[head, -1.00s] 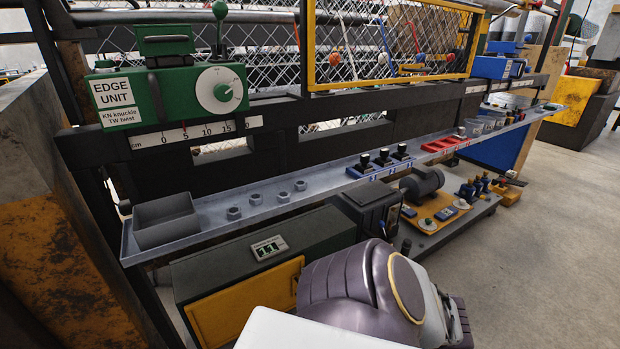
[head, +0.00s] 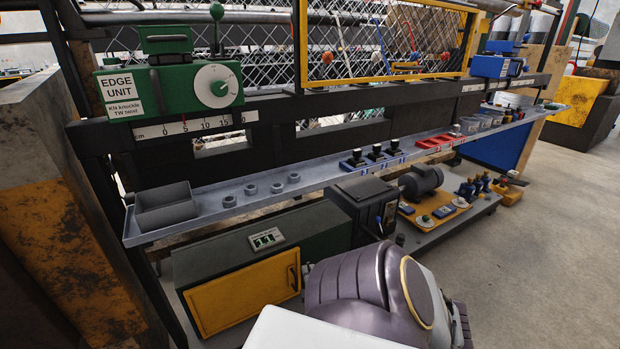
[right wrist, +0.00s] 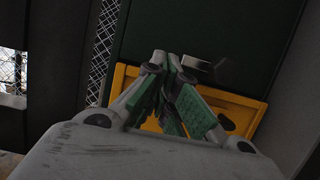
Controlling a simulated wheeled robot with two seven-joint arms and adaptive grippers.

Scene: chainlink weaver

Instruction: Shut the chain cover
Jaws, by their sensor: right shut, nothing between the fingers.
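In the right wrist view the yellow panel (right wrist: 240,108) lies beyond my right gripper (right wrist: 173,62), whose green-padded fingers are together and empty. The fingers hide part of the panel, and contact cannot be made out. My right arm's purple-grey links show in the head view, but its fingertips do not. My left gripper is not in view.
The grey shelf (head: 330,170) runs above the housing, with a tray (head: 164,209) and several nuts. A dark box (head: 362,206) and a motor (head: 421,182) stand to the right. A yellow-framed mesh guard (head: 385,78) is above.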

